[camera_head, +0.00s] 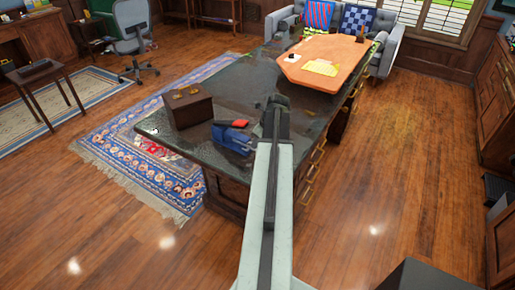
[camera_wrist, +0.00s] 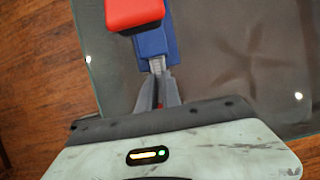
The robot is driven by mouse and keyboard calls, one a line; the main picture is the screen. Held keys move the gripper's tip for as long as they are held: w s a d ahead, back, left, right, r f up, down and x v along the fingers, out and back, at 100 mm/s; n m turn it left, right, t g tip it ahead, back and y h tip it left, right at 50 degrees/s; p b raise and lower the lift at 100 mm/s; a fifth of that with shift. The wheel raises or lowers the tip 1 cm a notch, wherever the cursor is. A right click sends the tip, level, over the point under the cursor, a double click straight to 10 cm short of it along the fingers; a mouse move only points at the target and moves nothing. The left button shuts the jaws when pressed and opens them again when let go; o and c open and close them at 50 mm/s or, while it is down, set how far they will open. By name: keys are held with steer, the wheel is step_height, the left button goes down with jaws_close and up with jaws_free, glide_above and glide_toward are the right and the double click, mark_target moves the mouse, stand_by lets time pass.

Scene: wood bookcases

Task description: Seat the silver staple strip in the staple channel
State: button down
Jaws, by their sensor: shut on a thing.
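The stapler has a blue base (camera_wrist: 155,45) and a red top (camera_wrist: 134,13). It lies on the dark desk top, and its blue body also shows in the head view (camera_head: 230,138), just left of my wrist. My gripper (camera_wrist: 157,79) is shut on the silver staple strip (camera_wrist: 157,65), at the near end of the blue base. The strip's far end meets the blue base; I cannot tell how far it sits in the channel. The red top hides the far part of the base. In the head view my arm hides the fingertips and strip.
The dark desk (camera_head: 225,88) has a brown wooden box (camera_head: 188,108) left of the stapler and an orange board (camera_head: 325,62) at its far end. The desk edge runs close to the stapler. Wood floor and a blue patterned rug (camera_head: 130,165) surround the desk.

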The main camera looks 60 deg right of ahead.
steer(key=shift+s+a, duration=0.1)
steer(key=shift+s+a+f, duration=0.1)
steer(key=shift+f, duration=0.25)
steer(key=c, duration=1.5)
jaws_free()
steer(key=shift+f, duration=0.1)
steer(key=shift+c, duration=0.2)
steer(key=shift+r+p, duration=0.55)
steer(key=shift+r, duration=0.15)
steer(key=p+v, duration=1)
steer(key=v, duration=0.1)
steer(key=shift+r, duration=0.1)
